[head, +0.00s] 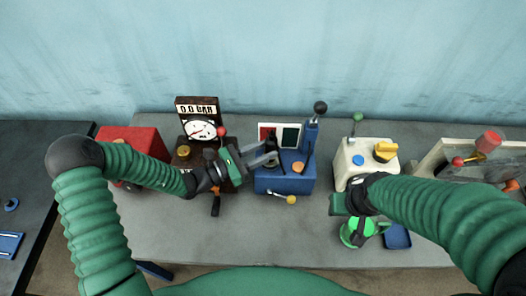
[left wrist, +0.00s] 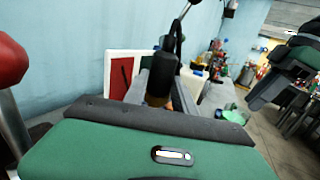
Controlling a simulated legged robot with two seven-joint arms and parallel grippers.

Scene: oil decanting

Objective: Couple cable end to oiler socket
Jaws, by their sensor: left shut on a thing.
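My left gripper (head: 264,160) reaches right from the brown gauge unit to the left part of the blue machine (head: 285,182). Its grey fingers are shut on a dark cylindrical piece, which looks like the cable end (head: 272,147). In the left wrist view the cable end (left wrist: 161,76) is black with a brownish lower part, between the fingers. I cannot tell which part is the oiler socket, or whether the cable end touches the machine. My right gripper (head: 345,204) is over the green can (head: 354,236); its fingers are hidden or unclear.
A cream box (head: 365,160) stands right. The grey table's front left (head: 165,235) is clear.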

